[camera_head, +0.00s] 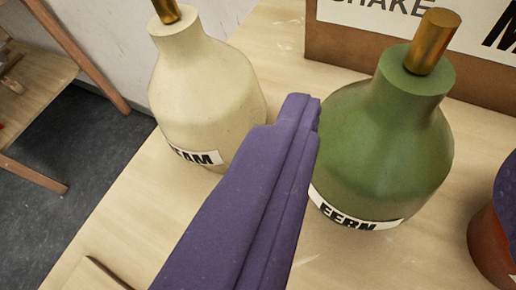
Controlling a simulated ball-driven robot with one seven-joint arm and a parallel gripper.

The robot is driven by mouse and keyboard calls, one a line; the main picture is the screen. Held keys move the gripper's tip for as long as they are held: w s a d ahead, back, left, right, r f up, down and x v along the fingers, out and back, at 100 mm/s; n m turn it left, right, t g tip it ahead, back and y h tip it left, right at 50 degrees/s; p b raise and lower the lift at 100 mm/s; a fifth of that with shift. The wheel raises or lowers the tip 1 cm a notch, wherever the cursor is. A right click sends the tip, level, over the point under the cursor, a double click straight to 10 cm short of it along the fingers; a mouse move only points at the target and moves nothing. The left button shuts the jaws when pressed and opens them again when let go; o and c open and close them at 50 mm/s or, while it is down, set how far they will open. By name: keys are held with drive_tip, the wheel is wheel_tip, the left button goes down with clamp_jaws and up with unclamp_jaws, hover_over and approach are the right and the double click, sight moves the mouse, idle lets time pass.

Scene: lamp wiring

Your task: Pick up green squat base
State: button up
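The green squat base (385,145) stands upright on a pale wooden table (140,225), right of centre. It has a rounded body, a narrower neck, a brass-coloured post (433,42) on top and a white label low on its front, partly cut by the view angle. My purple gripper (308,108) reaches up from the bottom, its tip just left of the green base's body. It overlaps the base's left edge in the picture; I cannot tell whether it touches. The fingers are seen edge-on, so their opening is hidden.
A cream base (200,90) with a brass post stands close on the left of my gripper. A brown box (345,45) with lettering is behind the green base. A reddish-orange object (490,245) with a purple top is at the right edge. Front table area is mostly clear.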

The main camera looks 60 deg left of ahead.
sight(418, 81)
drive_tip(key=shift+w+a+f, duration=0.15)
drive_tip(key=shift+w+a, duration=0.15)
drive_tip(key=x, duration=0.2)
drive_tip(key=b+x, duration=0.1)
drive_tip(key=x, duration=0.1)
drive_tip(key=b+x, duration=0.1)
drive_tip(key=x, duration=0.2)
drive_tip(key=shift+w+d+r, duration=0.2)
drive_tip(key=shift+w+d, duration=0.1)
drive_tip(key=shift+c, duration=0.4)
drive_tip(key=shift+r, duration=0.1)
drive_tip(key=c, duration=1)
